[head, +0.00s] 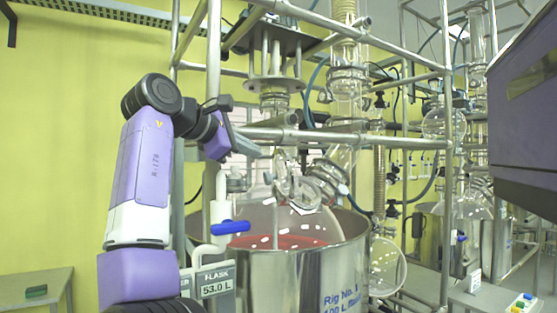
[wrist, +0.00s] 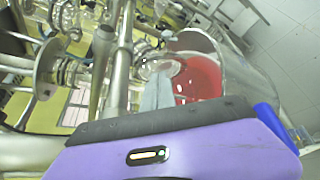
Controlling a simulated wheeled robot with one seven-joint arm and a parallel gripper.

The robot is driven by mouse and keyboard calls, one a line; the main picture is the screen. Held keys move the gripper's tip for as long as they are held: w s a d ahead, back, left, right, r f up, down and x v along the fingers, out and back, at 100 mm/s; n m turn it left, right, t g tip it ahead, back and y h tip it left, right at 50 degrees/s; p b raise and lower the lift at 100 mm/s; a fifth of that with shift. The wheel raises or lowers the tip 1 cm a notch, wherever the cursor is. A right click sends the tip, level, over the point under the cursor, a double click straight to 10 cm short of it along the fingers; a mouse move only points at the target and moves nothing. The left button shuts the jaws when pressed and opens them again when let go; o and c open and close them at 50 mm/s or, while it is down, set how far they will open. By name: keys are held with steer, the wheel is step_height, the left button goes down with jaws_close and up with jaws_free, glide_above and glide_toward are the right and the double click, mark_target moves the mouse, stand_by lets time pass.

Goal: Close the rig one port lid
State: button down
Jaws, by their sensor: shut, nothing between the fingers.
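Rig one is the steel vessel (head: 290,285) labelled "Rig No. 1", with a glass flask holding red liquid (head: 285,242) inside. Clear glass port fittings (head: 300,188) stand on top of the flask, below the steel frame. I cannot clearly pick out the port lid or its angle among the clear glass. My gripper (head: 246,147) is up and to the left of these fittings, by a frame bar. In the wrist view, the grey fingers of my gripper (wrist: 158,92) are together and empty. They overlap a round glass piece (wrist: 160,68) in front of the red liquid (wrist: 200,78).
A horizontal steel bar (head: 340,138) crosses close to my gripper, with uprights around it. A blue-handled valve (head: 230,227) and a display reading 53.0 L (head: 214,283) are at the vessel's left. A purple-grey panel (head: 525,110) hangs at the right.

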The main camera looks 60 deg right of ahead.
mark_target(286, 165)
steer(key=p+x, duration=0.2)
steer(key=x, duration=0.8)
steer(key=shift+s+a, duration=0.1)
steer(key=shift+s, duration=0.05)
